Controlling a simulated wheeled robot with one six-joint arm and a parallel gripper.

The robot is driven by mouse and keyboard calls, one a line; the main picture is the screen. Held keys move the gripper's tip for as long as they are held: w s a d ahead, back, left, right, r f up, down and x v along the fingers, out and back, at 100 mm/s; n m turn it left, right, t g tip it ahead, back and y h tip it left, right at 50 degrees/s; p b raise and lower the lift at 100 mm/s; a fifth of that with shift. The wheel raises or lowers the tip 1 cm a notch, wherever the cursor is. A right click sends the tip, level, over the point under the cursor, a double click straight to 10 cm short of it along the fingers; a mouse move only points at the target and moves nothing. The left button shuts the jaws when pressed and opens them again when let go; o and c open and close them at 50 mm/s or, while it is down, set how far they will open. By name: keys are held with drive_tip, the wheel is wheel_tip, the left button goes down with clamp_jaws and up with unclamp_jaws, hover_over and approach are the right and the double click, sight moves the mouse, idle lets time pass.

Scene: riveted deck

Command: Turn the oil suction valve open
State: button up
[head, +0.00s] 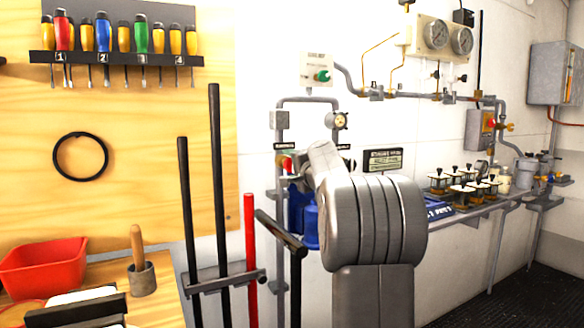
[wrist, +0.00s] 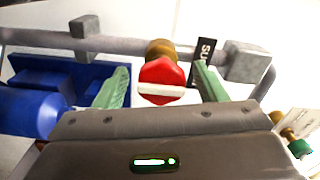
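The oil suction valve shows in the wrist view as a red handle (wrist: 162,72) with a white bar across it, in front of a brass body (wrist: 160,48). A black label (wrist: 204,52) beginning "SU" is beside it. My gripper (wrist: 162,70) is open, with one green finger on each side of the red handle and gaps between. I cannot tell how deep the fingers reach around it. In the head view a bit of the red handle (head: 284,160) shows on the pipe, and my arm hides most of my gripper.
A grey pipe runs behind the valve, with a clamp block (wrist: 247,62) at its right. A blue machine (wrist: 35,110) is at the lower left. In the head view, tall rods (head: 215,190) and a red rod (head: 250,255) stand in a rack left of my arm.

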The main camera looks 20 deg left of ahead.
drive_tip(key=b+v, duration=0.1)
drive_tip(key=v, duration=1.3)
drive_tip(key=p+x, duration=0.1)
drive_tip(key=x, duration=1.3)
drive_tip(key=shift+s+d, duration=0.1)
drive_tip(key=shift+d, duration=0.05)
